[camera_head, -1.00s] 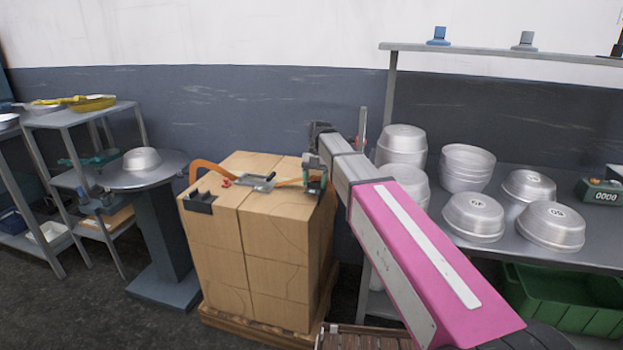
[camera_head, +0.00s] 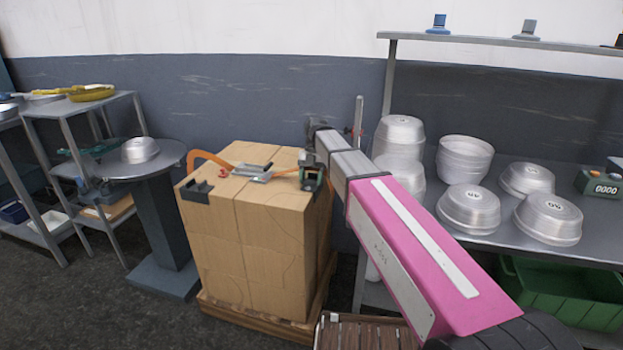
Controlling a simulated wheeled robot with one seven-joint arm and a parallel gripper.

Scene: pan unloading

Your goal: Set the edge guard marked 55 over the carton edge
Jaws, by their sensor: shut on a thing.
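The brown carton stack (camera_head: 228,242) stands left of my arm, with its top in view. My gripper (camera_head: 312,180) is at the right end of the carton top, by its right edge. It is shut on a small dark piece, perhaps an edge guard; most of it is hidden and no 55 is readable. I cannot tell whether the piece touches the carton. A black edge guard (camera_head: 196,190) sits over the front left top edge. An orange strap (camera_head: 208,157) arches up at the left and runs across the top to a metal tensioner (camera_head: 252,172).
A round grey pedestal table (camera_head: 165,168) with an upturned pan (camera_head: 140,150) stands left of the carton. A metal bench (camera_head: 490,235) with several pans is at the right, above a green crate (camera_head: 560,295). A slatted wooden surface (camera_head: 365,332) is at the bottom.

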